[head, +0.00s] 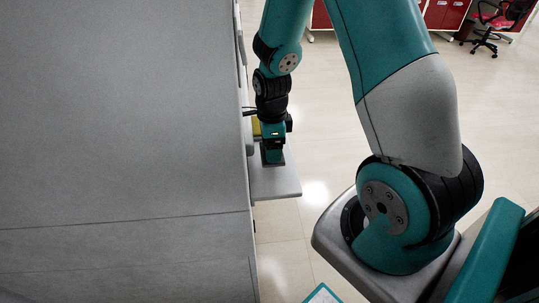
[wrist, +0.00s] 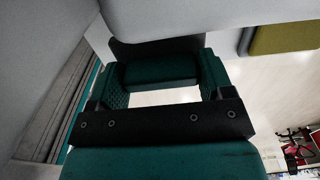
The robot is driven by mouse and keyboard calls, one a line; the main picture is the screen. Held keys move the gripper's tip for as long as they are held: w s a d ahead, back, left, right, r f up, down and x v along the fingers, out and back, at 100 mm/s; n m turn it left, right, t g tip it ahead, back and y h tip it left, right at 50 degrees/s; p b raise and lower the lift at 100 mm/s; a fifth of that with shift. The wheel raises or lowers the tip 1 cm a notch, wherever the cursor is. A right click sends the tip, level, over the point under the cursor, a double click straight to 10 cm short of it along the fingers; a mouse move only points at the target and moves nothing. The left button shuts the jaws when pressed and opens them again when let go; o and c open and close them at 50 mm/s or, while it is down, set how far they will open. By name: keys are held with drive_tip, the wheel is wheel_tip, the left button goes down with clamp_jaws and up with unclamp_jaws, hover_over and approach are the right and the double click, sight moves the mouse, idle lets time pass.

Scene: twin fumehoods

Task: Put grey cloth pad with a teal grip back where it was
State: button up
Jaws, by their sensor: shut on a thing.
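The grey cloth pad (wrist: 155,49) shows in the wrist view as a dark slab beyond my fingers, with its teal grip (wrist: 160,75) between them. My gripper (wrist: 160,82) is shut on that grip. In the head view my gripper (head: 273,148) points down over a small pale grey shelf (head: 282,186) beside the hood. The pad (head: 273,161) shows there as a small dark patch under the gripper, over the shelf's surface. I cannot tell whether the pad touches the shelf. My fingers and wrist hide part of the pad.
A large grey hood body (head: 120,120) fills the left of the head view, close beside my gripper. An olive-yellow item (head: 256,127) is just behind the gripper; it also shows in the wrist view (wrist: 285,38). Open floor (head: 310,130) lies right of the shelf. An office chair (head: 487,32) is far off.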

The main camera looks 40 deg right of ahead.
wheel_tip(320, 180, down, 4)
drive_tip(key=shift+r, duration=0.2)
drive_tip(key=shift+a+f, duration=0.15)
drive_tip(key=shift+f, duration=0.1)
drive_tip(key=o, duration=0.8)
wheel_tip(320, 180, up, 12)
drive_tip(key=shift+r, duration=0.1)
